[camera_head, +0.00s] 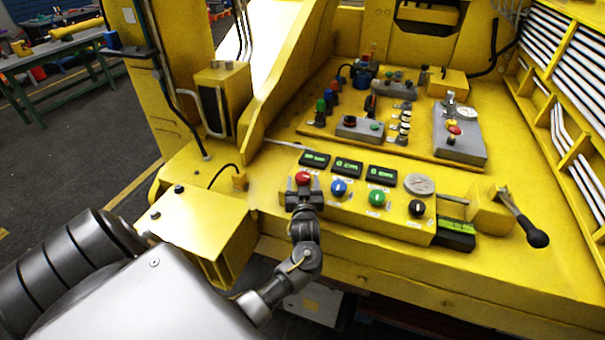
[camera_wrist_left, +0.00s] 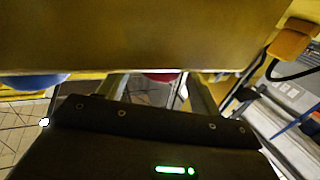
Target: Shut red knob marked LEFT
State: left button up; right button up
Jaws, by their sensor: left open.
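The red knob (camera_head: 303,177) is at the left end of a row of knobs on the yellow control panel (camera_head: 335,204). My left gripper (camera_head: 303,187) is open right at the red knob, with its fingers on either side of it. In the left wrist view the red knob (camera_wrist_left: 162,77) shows in part between the two fingers, under the panel's edge. Whether the fingers touch it cannot be seen. Any LEFT label is hidden or too small to read. My right gripper is not in view.
A blue knob (camera_head: 338,187), a green knob (camera_head: 377,198) and a black knob (camera_head: 416,208) stand to the right of the red one. Small displays (camera_head: 347,167) sit behind them. A black-handled lever (camera_head: 526,228) sticks out at the right.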

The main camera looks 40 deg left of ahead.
aim_at(303, 182)
pick_arm(q)
jog(key=shift+x, duration=1.5)
jog(key=c, duration=0.9)
